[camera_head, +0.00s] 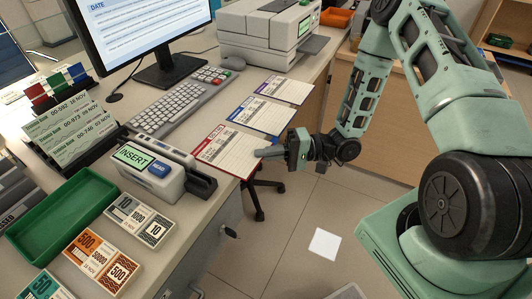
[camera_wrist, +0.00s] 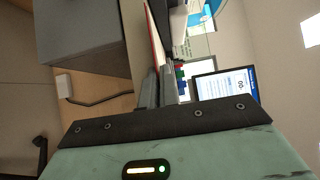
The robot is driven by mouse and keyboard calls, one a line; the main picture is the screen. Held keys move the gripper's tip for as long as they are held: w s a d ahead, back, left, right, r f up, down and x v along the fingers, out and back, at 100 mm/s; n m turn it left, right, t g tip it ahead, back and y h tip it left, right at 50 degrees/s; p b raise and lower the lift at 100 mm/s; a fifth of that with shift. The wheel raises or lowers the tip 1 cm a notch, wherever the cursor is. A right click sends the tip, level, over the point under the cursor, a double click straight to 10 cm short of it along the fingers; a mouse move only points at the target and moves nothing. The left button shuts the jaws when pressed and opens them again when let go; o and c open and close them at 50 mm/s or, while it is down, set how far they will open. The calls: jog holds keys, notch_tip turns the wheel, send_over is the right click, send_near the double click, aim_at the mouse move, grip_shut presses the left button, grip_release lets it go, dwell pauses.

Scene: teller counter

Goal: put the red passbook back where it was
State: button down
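The red passbook (camera_head: 225,151), a pale page with a red header band, lies flat at the counter's front edge, its right end reaching the edge. My gripper (camera_head: 268,152) comes in level from the right, with its fingers at that right end. In the wrist view the two grey fingers (camera_wrist: 159,90) are close together. The passbook's thin red edge (camera_wrist: 157,45) runs in between them, so they look shut on it. The passbook still appears level with the counter top; whether it is touching it is hard to tell.
A blue-headed passbook (camera_head: 252,117) and a purple-headed one (camera_head: 286,90) lie just beyond. The device reading INSERT (camera_head: 150,170) stands close on the left. The keyboard (camera_head: 167,109) and monitor (camera_head: 142,30) are behind.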

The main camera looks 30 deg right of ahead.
jog(key=c, duration=1.6)
grip_release()
jog(key=shift+c, duration=0.2)
jog(key=shift+d+r, duration=0.1)
jog(key=shift+d, duration=0.05)
jog(key=v, duration=1.1)
jog(key=shift+d, duration=0.3)
jog(key=shift+s, duration=0.15)
